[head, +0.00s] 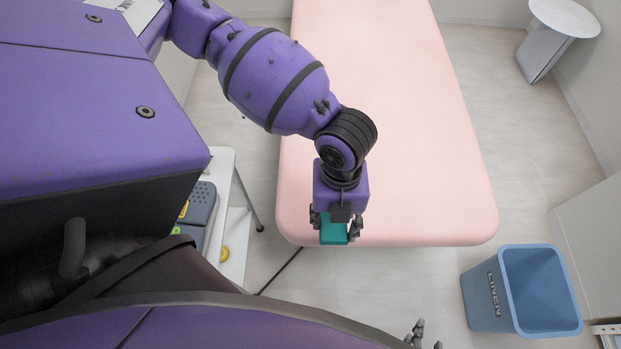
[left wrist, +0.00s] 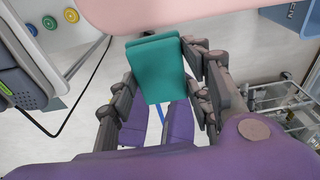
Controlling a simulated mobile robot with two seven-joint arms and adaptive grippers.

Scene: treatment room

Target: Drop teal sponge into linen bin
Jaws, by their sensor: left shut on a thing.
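The teal sponge (head: 333,230) is held in my left gripper (head: 336,222) at the near end of the pink treatment table. In the left wrist view the sponge (left wrist: 157,70) sits between the dark fingers of my left gripper (left wrist: 163,85), which are shut on it. The blue linen bin (head: 485,301), lettered LINEN, stands on the floor at the lower right, apart from the sponge; its visible inside looks empty. A corner of the bin (left wrist: 307,18) shows in the left wrist view. Dark fingertips of my right gripper (head: 424,336) show at the bottom edge; the rest is cut off.
The pink treatment table (head: 390,120) fills the middle. A white cart (head: 235,225) with a grey device (head: 201,210) stands at the left. A round white side table (head: 565,17) is at the top right. Bare floor (head: 400,285) lies between the table and the bin.

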